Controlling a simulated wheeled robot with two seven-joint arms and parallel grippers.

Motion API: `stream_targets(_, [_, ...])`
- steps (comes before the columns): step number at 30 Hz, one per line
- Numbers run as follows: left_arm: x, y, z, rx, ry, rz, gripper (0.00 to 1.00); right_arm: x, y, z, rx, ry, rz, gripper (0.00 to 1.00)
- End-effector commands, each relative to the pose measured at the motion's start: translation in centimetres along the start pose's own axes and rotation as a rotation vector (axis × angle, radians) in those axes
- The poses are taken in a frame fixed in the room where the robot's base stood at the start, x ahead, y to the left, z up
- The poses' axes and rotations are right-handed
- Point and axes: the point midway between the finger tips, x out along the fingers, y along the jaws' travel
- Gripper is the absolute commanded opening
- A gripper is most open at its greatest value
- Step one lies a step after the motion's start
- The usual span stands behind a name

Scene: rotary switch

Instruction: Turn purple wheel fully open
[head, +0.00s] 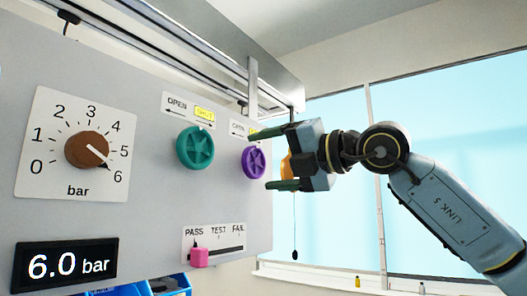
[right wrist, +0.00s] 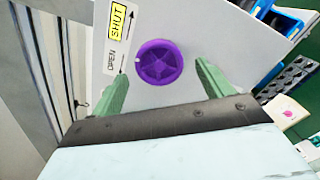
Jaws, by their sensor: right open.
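The purple wheel (head: 254,163) is mounted on the grey panel (head: 145,190), near its right edge in the head view. My right gripper (head: 272,160) is open, with its two fingers pointing at the panel above and below the wheel. In the right wrist view the purple wheel (right wrist: 160,62) lies ahead of and between the open green fingers, apparently untouched. A small pale mark shows on the wheel's rim, on the side of the label. The OPEN/SHUT label (right wrist: 118,35) beside it has SHUT highlighted in yellow. My left gripper does not show.
A green wheel (head: 196,148) sits left of the purple one, with its own OPEN/SHUT label (head: 189,106). A brown knob (head: 88,150) points near 6, and the display (head: 66,265) reads 6.0 bar. A pink slider (head: 199,257) is at PASS. Blue bins (head: 172,284) are below.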

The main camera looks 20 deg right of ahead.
Motion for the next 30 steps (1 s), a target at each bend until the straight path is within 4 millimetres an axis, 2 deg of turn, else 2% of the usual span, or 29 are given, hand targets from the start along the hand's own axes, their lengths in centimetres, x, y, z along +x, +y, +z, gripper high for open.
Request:
stream_targets(6, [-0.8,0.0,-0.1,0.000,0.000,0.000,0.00,1.6,0.1,0.0,0.000,0.000,0.001,0.79])
stream_targets(14, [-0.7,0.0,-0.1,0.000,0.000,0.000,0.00,1.8,0.0,0.0,0.000,-0.001,0.001,0.79])
stream_targets(17, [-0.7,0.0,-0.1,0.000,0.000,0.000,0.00,1.7,0.0,0.0,-0.001,-0.001,0.001,0.68])
stream_targets(24, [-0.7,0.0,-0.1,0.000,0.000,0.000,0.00,1.7,0.0,0.0,-0.001,-0.001,0.000,0.37])
stream_targets(25, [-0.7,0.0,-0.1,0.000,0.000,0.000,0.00,1.7,0.0,0.0,-0.001,-0.001,0.000,0.34])
stream_targets(30, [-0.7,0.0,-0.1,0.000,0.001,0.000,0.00,1.7,-0.1,0.0,-0.009,0.000,0.000,0.34])
